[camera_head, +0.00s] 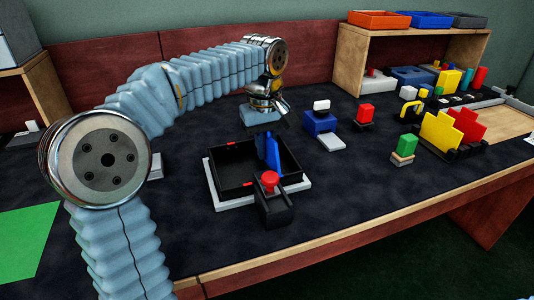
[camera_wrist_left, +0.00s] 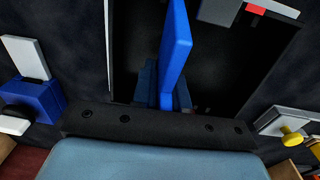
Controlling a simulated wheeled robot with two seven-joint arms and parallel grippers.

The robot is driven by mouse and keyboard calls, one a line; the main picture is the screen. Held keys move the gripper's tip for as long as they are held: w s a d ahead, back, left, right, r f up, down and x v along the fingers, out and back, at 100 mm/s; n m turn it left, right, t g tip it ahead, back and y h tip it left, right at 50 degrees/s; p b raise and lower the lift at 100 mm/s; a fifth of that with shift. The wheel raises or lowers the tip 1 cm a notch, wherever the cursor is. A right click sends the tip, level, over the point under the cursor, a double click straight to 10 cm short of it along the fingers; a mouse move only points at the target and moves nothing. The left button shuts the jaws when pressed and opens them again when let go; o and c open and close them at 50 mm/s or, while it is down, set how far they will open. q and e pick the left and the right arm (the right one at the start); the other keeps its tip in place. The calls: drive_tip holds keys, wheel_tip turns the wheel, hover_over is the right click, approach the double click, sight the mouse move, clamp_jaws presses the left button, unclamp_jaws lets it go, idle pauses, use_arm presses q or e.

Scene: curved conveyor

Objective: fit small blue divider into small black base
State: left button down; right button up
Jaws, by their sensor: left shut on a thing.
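The small blue divider (camera_head: 269,154) is upright in my left gripper (camera_head: 264,128), which is shut on its upper part. The divider is over the right part of the small black base (camera_head: 226,187), a shallow open black tray. In the left wrist view the blue divider (camera_wrist_left: 177,45) runs up from between the fingers (camera_wrist_left: 163,92), with the dark base (camera_wrist_left: 225,65) around it. I cannot tell whether its lower edge touches the base floor. My right gripper is not in view.
The base sits on a pale plate (camera_head: 237,202). A black block with a red knob (camera_head: 270,181) stands at its front right. Blue, red and green blocks stand to the right, with yellow and red dividers (camera_head: 441,129) beyond. Dark table is clear at front right.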

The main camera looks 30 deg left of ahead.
use_arm(q)
drive_tip(key=c, duration=1.2)
unclamp_jaws()
drive_tip(key=shift+s+d+f+g, duration=0.15)
drive_tip(key=shift+d+f+g, duration=0.05)
drive_tip(key=shift+f, duration=0.45)
drive_tip(key=shift+s+d+f+g, duration=0.15)
drive_tip(key=shift+d+f+g, duration=0.05)
drive_tip(key=shift+f, duration=0.4)
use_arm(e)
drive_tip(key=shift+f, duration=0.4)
use_arm(q)
drive_tip(key=shift+o, duration=0.2)
drive_tip(key=r+p, duration=0.3)
drive_tip(key=r, duration=0.8)
drive_tip(key=shift+w+r, duration=0.2)
drive_tip(key=shift+r, duration=0.65)
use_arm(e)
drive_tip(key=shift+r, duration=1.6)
use_arm(q)
drive_tip(key=shift+a, duration=0.1)
